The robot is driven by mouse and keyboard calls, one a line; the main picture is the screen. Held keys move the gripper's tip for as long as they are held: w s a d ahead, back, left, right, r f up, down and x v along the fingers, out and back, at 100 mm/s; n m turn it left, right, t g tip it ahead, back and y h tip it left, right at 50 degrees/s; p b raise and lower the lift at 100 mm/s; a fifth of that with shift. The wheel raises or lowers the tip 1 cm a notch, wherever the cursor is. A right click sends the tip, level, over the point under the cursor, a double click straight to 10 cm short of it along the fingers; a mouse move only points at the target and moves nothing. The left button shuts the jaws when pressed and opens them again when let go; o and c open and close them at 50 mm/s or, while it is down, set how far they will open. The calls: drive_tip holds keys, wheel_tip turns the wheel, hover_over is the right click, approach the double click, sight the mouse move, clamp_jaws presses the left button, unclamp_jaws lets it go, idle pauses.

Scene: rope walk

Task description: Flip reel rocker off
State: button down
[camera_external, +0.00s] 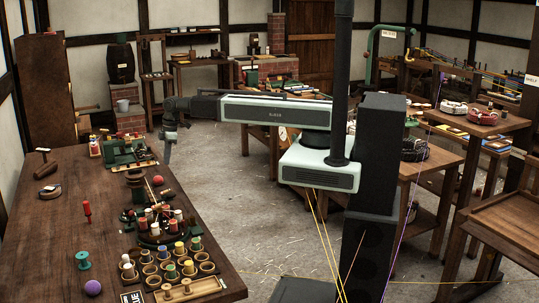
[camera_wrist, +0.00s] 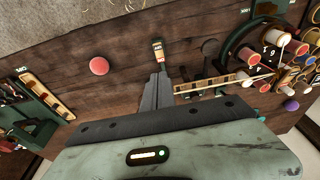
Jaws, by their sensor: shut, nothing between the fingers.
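My gripper (camera_external: 168,158) hangs fingers-down near the table's right edge, beside the green bench device, in the external view. In the wrist view its dark fingers (camera_wrist: 160,84) are together with nothing between them. Just beyond the tips is a small labelled piece (camera_wrist: 158,50) with yellow and reddish parts; it may be the reel rocker, but its setting is too small to read. The tips look close to it; I cannot tell whether they touch. A black reel stand with coloured spools (camera_wrist: 268,50) is to the right; it also shows in the external view (camera_external: 158,222).
The green device (camera_external: 125,150) stands at the table's far end. A tray of spool cups (camera_external: 170,268) is nearer. The dark wooden table (camera_external: 60,225) has free room at left.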

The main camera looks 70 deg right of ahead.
sight(169, 190)
drive_tip(key=f+b, duration=0.3)
drive_tip(key=f, duration=0.1)
drive_tip(key=f+b, duration=0.7)
drive_tip(key=f, duration=0.1)
drive_tip(key=shift+w+a+b, duration=0.3)
drive_tip(key=shift+b, duration=0.1)
drive_tip(key=shift+d, duration=0.1)
drive_tip(key=shift+s+f, duration=0.1)
drive_tip(key=shift+s+d+f+t+y+b, duration=0.25)
drive_tip(key=shift+s+f+t+y+b, duration=0.25)
drive_tip(key=shift+b, duration=0.5)
drive_tip(key=shift+w, duration=0.25)
drive_tip(key=shift+w+a+r, duration=0.1)
drive_tip(key=shift+w+a, duration=0.05)
drive_tip(key=shift+w+a+r, duration=0.15)
drive_tip(key=shift+w+a, duration=0.3)
